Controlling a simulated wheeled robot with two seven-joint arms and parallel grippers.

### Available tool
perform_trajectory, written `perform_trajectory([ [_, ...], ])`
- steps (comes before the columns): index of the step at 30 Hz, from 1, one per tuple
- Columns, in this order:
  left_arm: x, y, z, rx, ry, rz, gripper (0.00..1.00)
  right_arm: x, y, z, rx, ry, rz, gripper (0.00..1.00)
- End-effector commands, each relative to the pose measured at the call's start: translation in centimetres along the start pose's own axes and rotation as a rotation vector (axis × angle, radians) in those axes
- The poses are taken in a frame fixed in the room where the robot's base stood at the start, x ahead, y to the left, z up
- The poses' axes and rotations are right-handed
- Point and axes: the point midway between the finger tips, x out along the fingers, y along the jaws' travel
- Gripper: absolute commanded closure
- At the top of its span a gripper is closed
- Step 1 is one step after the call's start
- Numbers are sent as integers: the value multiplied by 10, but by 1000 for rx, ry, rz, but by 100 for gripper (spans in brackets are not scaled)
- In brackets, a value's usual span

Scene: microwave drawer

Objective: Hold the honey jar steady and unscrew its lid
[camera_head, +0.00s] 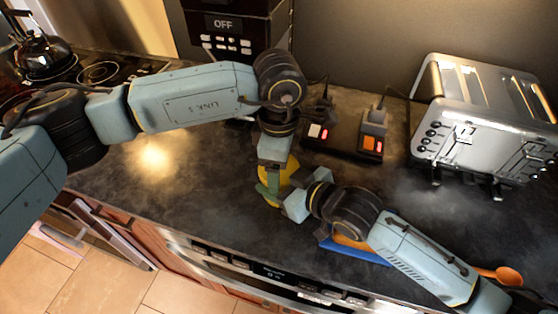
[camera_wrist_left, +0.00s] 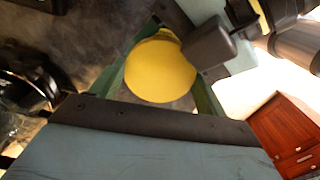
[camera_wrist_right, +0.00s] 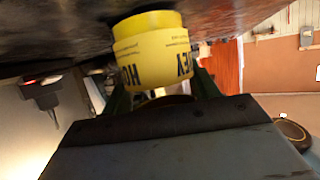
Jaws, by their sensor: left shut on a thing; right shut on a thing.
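The yellow honey jar (camera_head: 291,170) is on the dark counter, mostly hidden behind my grippers in the head view. My left gripper (camera_head: 271,183) comes down from above. In the left wrist view its fingers are shut on either side of the round yellow lid (camera_wrist_left: 160,72). My right gripper (camera_head: 283,197) reaches in from the front right. In the right wrist view its fingers are shut around the jar body (camera_wrist_right: 155,58), whose HONEY label appears upside down. The jar looks upright; I cannot tell whether the lid has turned.
A silver toaster (camera_head: 490,115) stands at right, with a power strip (camera_head: 345,139) behind the jar. A blue item (camera_head: 355,254) lies under my right arm, and an orange spoon (camera_head: 508,276) is at far right. A kettle (camera_head: 42,52) is on the stove at left.

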Motion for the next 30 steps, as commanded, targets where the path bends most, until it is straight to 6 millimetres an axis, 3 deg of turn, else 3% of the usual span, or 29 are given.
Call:
perform_trajectory([
  [1,0,0,0,1,0,0,52,0,1,1,0,-3,1,100],
  [2,0,0,0,1,0,0,21,0,1,1,0,-2,1,100],
  [6,0,0,0,2,0,0,3,0,1,1,0,-2,1,100],
  [16,-3,0,0,3,0,0,3,0,0,1,0,-2,1,100],
  [25,-39,1,0,3,0,3,3,0,0,1,-1,-2,1,100],
  [30,-46,0,0,22,0,0,7,0,0,1,-1,-2,1,100],
])
